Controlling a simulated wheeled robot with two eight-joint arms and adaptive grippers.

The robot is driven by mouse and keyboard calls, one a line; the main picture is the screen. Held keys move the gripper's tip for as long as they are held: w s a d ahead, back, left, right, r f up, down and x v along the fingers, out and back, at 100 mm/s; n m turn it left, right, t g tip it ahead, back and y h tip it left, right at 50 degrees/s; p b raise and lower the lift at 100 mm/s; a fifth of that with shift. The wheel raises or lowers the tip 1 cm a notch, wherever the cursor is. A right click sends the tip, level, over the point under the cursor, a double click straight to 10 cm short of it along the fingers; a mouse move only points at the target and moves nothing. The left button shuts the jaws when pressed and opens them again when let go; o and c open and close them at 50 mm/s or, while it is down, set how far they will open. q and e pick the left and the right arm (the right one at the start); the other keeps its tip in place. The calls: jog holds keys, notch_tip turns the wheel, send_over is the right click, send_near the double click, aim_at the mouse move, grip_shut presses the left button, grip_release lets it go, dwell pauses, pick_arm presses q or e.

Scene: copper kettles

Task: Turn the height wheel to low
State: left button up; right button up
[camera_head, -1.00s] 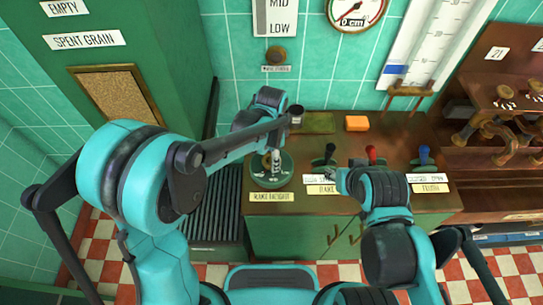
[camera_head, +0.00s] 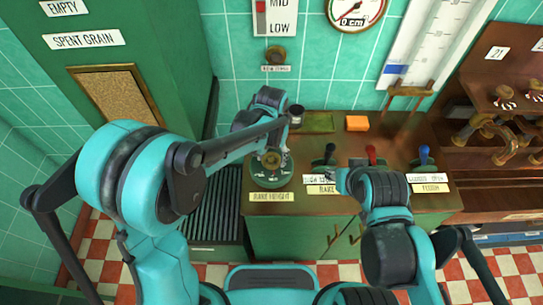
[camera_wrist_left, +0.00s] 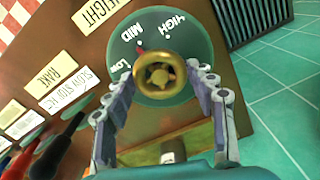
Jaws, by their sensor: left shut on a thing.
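The height wheel (camera_wrist_left: 160,57) is a small brass ring on a green round plate (camera_wrist_left: 185,35) marked HIGH, MID and LOW. Its red pointer (camera_wrist_left: 139,50) lies near MID in the left wrist view. My left gripper (camera_wrist_left: 166,82) has one finger on each side of the wheel and is shut on it. In the head view the wheel (camera_head: 272,160) is on the counter above the height label (camera_head: 271,197), partly covered by the gripper. My right gripper (camera_head: 335,176) is by the RAKE lever; its fingers are too hidden to read.
Black, red (camera_head: 371,154) and blue (camera_head: 424,154) levers stand right of the wheel. The wall sign (camera_head: 275,18) shows a red mark beside MID.

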aim_at(272, 159)
pick_arm(q)
jog(key=n, duration=0.4)
jog(key=shift+n, duration=2)
jog(key=o, duration=1.2)
jog(key=shift+c, duration=0.2)
notch_tip(272, 159, up, 12)
